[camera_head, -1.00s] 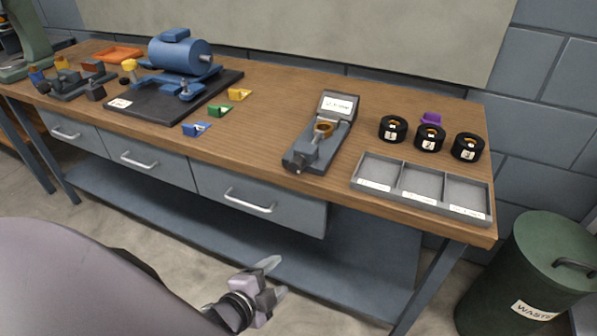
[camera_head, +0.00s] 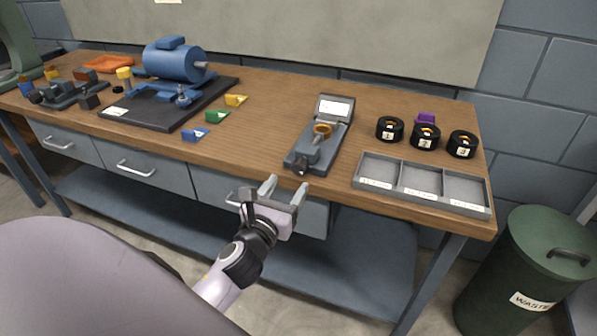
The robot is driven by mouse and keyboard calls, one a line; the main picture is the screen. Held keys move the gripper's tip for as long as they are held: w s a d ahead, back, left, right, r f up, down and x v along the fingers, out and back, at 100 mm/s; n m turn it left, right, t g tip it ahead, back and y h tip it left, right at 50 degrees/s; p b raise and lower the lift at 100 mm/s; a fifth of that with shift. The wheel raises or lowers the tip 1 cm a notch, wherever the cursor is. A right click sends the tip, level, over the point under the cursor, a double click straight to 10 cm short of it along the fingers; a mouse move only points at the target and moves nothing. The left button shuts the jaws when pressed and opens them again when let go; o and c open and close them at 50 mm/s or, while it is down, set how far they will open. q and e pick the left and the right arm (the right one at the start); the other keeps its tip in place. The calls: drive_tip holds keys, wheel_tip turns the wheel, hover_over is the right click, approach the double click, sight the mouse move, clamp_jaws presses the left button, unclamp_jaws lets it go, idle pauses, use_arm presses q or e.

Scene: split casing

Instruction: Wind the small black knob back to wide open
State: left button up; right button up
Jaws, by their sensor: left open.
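A grey measuring fixture (camera_head: 313,152) with a tilted display lies near the front edge of the bench. An orange-brown ring (camera_head: 322,129) sits in it below the display. The small black knob (camera_head: 301,168) is at the fixture's near end, facing the bench's front edge. My left gripper (camera_head: 284,187) is open and empty in front of the bench edge, just below and left of the knob, with its fingers pointing up toward it. It looks apart from the knob. My right gripper is not in view.
A grey three-compartment tray (camera_head: 356,181) lies right of the fixture, with several black numbered rings (camera_head: 425,136) behind it. A blue motor (camera_head: 175,62) on a black plate stands left. Coloured clips (camera_head: 216,116) lie between. A green waste bin (camera_head: 545,265) stands on the floor at right.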

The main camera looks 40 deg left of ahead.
sight(298, 171)
use_arm(q)
drive_tip(key=shift+x, duration=3.3)
drive_tip(key=shift+c, duration=0.3)
drive_tip(key=c, duration=1)
